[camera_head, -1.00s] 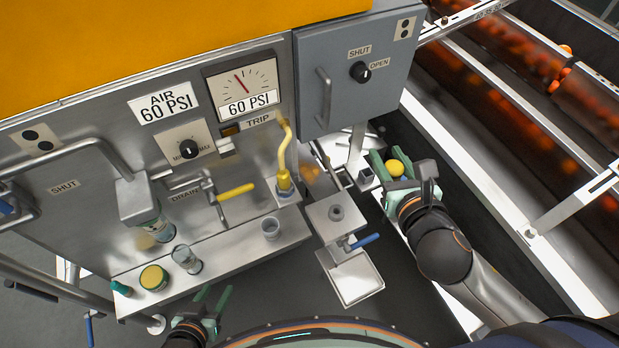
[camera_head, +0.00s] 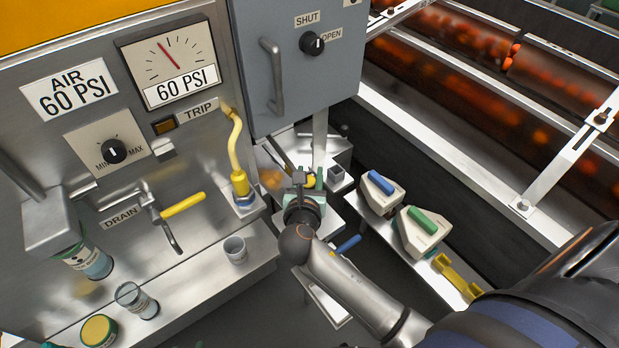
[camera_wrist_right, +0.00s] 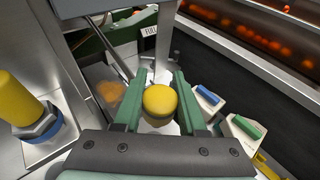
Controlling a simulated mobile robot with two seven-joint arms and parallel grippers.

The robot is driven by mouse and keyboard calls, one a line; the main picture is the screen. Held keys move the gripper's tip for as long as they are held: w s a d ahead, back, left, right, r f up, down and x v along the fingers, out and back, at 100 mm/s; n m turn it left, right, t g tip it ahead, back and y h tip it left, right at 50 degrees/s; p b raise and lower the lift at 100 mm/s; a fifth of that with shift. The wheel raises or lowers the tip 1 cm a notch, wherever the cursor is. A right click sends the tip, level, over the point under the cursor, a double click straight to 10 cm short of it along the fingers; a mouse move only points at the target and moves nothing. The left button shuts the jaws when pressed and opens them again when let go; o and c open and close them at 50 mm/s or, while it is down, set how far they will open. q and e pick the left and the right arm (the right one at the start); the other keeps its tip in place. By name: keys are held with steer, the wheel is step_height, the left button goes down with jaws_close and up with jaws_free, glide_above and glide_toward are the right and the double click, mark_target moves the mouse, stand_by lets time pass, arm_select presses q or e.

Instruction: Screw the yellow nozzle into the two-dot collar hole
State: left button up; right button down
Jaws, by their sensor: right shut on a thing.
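My right gripper (camera_head: 311,182) is shut on a yellow round-ended piece, which I take for the yellow nozzle (camera_head: 311,181). In the right wrist view, the nozzle's rounded yellow end (camera_wrist_right: 160,100) sits between the green fingers (camera_wrist_right: 160,82). Its lower part is hidden. In the head view the gripper is over the metal stand, below the grey door, and covers the stand's top. I cannot make out a two-dot collar hole or whether the nozzle touches anything. My left gripper is out of view.
A yellow hose (camera_head: 235,150) stands left of the gripper; its fitting has a blue nut (camera_wrist_right: 40,125). The grey door (camera_head: 292,65) is above. A cup (camera_head: 235,249) is on the shelf. Right lie blocks with blue (camera_head: 381,180) and green (camera_head: 423,220) handles, and a yellow piece (camera_head: 457,277).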

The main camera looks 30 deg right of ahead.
mark_target(310, 185)
steer(key=shift+r, duration=0.1)
steer(key=shift+s+r+p, duration=0.1)
steer(key=shift+s+p, duration=0.05)
steer(key=shift+p, duration=0.45)
step_height(310, 185, down, 4)
steer(key=b, duration=0.2)
steer(key=shift+f+b, duration=0.25)
steer(key=shift+b, duration=0.1)
steer(key=shift+f, duration=0.5)
steer(key=shift+f+b, duration=0.3)
steer(key=shift+b, duration=0.1)
steer(key=shift+p, duration=0.4)
